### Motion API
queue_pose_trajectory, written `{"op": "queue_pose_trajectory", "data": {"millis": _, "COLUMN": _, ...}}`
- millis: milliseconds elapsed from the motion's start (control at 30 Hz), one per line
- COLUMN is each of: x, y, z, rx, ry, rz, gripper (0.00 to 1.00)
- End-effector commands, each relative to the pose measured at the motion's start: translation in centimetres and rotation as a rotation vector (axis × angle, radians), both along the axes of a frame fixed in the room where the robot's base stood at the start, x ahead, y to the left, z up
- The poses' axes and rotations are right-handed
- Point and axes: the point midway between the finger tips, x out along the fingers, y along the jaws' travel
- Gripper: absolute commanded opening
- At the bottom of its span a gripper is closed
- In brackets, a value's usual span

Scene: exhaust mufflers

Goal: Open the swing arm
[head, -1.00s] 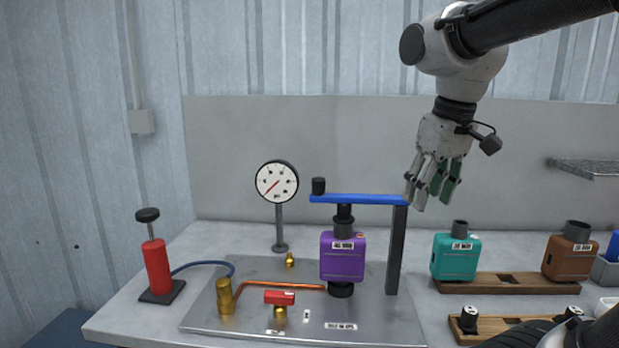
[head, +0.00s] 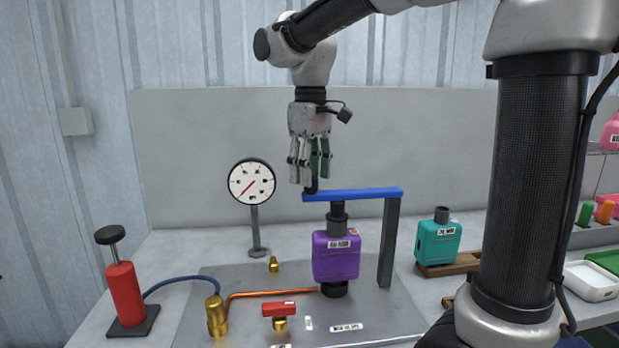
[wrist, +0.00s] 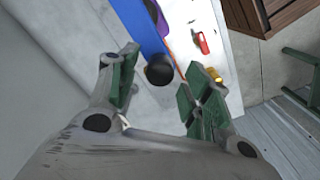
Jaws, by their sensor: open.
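The swing arm (head: 355,194) is a blue bar. It reaches left from a dark upright post (head: 388,243), over the purple muffler (head: 336,256), which stands upright on the metal plate. A black knob stands at the bar's free left end; it is mostly hidden behind my fingers in the head view and shows clearly in the wrist view (wrist: 160,70). My gripper (head: 310,182) is open and points down at the knob. In the wrist view the knob appears between the spread green-padded fingers; I cannot tell if they touch it.
A pressure gauge (head: 251,182) stands left of the bar. A red hand pump (head: 124,293), a red-handled valve (head: 279,310) and brass fittings are at the front left. A teal muffler (head: 438,242) sits on a wooden rack at right.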

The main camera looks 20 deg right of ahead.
Motion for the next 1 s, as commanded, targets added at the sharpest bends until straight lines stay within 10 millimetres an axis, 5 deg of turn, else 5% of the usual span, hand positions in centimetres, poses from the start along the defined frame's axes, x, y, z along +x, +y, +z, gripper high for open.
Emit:
{"op": "queue_pose_trajectory", "data": {"millis": 433, "x": 0.0, "y": 0.0, "z": -1.8, "rx": 0.001, "ry": -0.001, "rz": -0.001, "gripper": 0.49}}
{"op": "queue_pose_trajectory", "data": {"millis": 700, "x": 0.0, "y": 0.0, "z": -1.8, "rx": 0.001, "ry": -0.001, "rz": -0.001, "gripper": 0.02}}
{"op": "queue_pose_trajectory", "data": {"millis": 1000, "x": 0.2, "y": -0.1, "z": -1.8, "rx": 0.000, "ry": 0.000, "rz": -0.012, "gripper": 0.00}}
